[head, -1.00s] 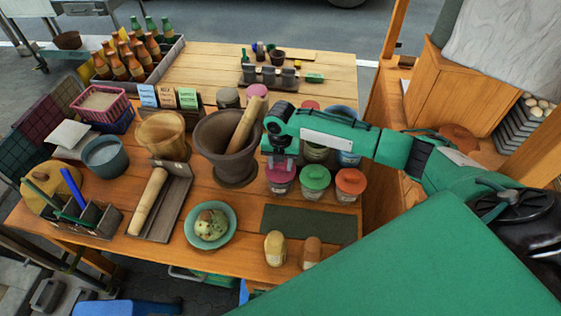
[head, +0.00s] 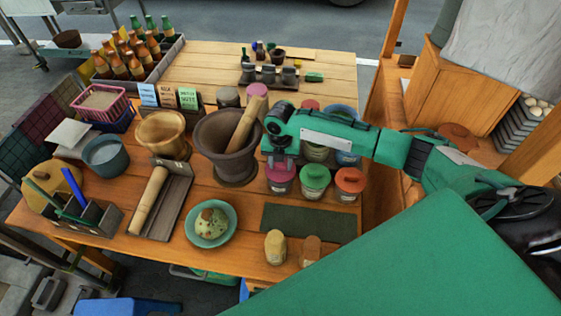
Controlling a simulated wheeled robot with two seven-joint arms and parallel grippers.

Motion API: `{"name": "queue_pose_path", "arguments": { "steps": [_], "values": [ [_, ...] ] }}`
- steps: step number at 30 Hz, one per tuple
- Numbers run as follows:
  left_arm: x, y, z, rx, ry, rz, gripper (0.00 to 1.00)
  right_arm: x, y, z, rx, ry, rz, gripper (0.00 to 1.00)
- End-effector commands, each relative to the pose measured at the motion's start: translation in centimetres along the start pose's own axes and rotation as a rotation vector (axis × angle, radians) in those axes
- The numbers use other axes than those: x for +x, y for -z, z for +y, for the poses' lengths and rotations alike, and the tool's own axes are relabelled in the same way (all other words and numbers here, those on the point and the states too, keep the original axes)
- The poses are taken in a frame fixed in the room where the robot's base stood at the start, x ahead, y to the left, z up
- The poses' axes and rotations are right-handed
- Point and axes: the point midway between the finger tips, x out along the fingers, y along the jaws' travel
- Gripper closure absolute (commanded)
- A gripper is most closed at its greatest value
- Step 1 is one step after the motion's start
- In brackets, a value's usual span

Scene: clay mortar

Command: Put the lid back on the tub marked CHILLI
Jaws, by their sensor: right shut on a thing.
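Several small tubs with coloured lids stand at the right of the table. The front row has a tub with a magenta lid (head: 281,174), one with a green lid (head: 315,176) and one with a red lid (head: 350,180). Their labels are too small to read, so I cannot tell which is marked CHILLI. My right gripper (head: 282,162) points down and is shut on the magenta lid, at the top of the front-left tub. I cannot tell whether this lid is fully seated. My left gripper is not in view.
A stone mortar with a wooden pestle (head: 226,142) stands close left of the gripper. More tubs stand behind, partly hidden by my right arm. A dark green mat (head: 308,223) lies bare in front, with two small shakers (head: 275,247) near the edge.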

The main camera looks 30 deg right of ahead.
Motion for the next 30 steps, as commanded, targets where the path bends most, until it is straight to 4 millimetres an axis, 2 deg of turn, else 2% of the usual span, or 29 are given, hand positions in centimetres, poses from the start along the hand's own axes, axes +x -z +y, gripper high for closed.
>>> {"name": "queue_pose_path", "arguments": {
  "steps": [30],
  "values": [
    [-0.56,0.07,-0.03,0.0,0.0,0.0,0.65,0.05,0.01,0.04,0.0,0.0,0.0,0.84]
  ]
}}
